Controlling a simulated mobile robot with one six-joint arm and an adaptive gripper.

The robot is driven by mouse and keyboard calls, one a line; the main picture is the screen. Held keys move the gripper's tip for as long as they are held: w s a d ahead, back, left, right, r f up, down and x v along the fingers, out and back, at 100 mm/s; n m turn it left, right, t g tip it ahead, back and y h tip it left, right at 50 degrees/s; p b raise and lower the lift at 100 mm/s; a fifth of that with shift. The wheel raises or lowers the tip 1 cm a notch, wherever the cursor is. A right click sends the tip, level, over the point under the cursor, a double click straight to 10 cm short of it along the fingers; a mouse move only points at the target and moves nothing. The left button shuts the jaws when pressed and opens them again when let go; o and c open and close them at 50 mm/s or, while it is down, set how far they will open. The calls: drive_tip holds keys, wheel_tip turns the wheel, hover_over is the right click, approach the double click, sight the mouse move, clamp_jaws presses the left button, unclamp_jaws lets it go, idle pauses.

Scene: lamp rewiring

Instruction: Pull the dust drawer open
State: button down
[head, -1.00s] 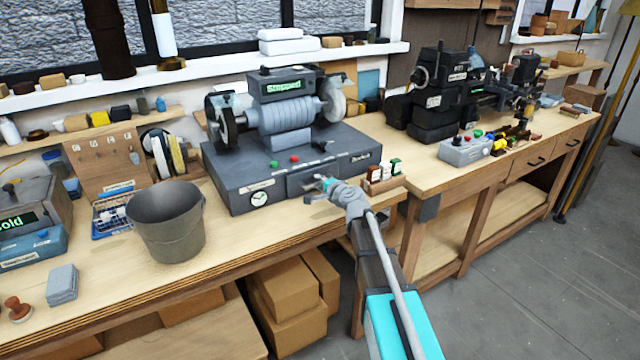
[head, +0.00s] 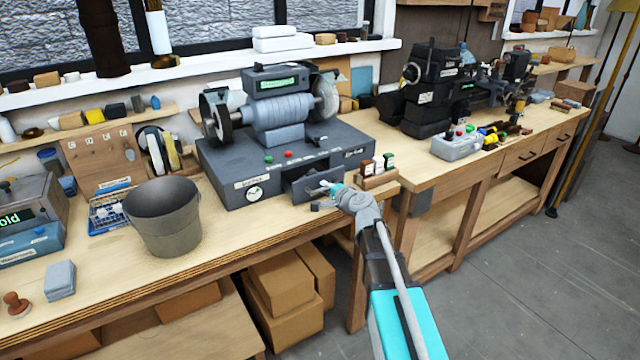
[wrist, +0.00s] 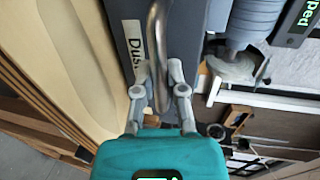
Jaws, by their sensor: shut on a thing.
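The dust drawer (head: 305,192) sits in the front of the grey bench grinder's base (head: 225,182). It stands partly out, with a dark gap showing above its front. In the wrist view its grey front (wrist: 128,15) bears a white label that reads "Dus", the rest hidden. The curved metal handle (wrist: 155,40) runs between the fingers. My gripper (head: 328,188) is shut on this handle at the drawer's front, and its two fingers also show in the wrist view (wrist: 160,85).
A grey bucket (head: 165,225) stands on the bench left of the grinder. A small wooden rack with little bottles (head: 376,178) stands close to my gripper on the right. The bench's front edge (head: 240,257) runs below the drawer.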

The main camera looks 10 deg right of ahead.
drive_tip(key=v, duration=0.2)
drive_tip(key=f+v, duration=0.1)
drive_tip(key=v, duration=0.2)
drive_tip(key=shift+s+d, duration=0.15)
drive_tip(key=shift+s, duration=0.3)
drive_tip(key=c, duration=0.7)
unclamp_jaws()
drive_tip(key=shift+s, duration=0.1)
